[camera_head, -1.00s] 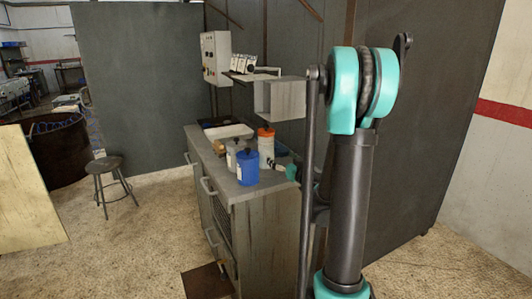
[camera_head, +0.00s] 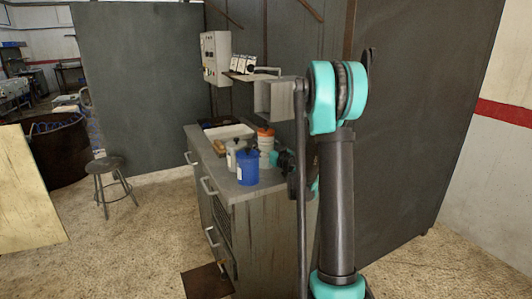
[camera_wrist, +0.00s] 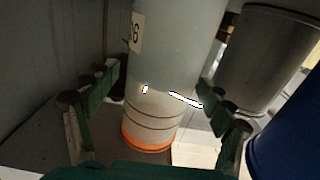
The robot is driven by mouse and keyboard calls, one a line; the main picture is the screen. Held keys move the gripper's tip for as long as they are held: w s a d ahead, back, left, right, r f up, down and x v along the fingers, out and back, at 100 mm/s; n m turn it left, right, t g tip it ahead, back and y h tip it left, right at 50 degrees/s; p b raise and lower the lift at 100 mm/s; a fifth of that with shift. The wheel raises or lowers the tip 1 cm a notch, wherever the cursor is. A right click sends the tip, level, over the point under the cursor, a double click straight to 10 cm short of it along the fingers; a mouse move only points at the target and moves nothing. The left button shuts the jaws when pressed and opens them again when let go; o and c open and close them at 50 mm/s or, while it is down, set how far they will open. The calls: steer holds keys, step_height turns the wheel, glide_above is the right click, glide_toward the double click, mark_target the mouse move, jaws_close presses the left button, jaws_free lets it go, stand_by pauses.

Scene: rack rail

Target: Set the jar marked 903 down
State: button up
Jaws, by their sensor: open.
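A pale jar with an orange cap (camera_head: 266,145) stands upright on the worktop, behind the blue jar. In the wrist view, a pale jar with an orange end (camera_wrist: 158,75) lies between the two green fingers of my gripper (camera_wrist: 157,88). Its label is cut off, with only a "6"-like mark showing, so I cannot read 903. The fingers are spread on either side of the jar, with gaps visible. In the head view my gripper (camera_head: 283,159) is at the jar's right, partly hidden by my arm.
A blue jar (camera_head: 247,168) and a whitish jar (camera_head: 234,153) stand close by on the worktop (camera_head: 217,172). A white tray (camera_head: 233,131) lies behind them. A grey box (camera_head: 272,100) hangs above. A stool (camera_head: 107,167) stands on the floor at left.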

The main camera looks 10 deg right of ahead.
steer(key=shift+w, duration=0.3)
steer(key=c, duration=1.8)
steer(key=shift+r, duration=0.15)
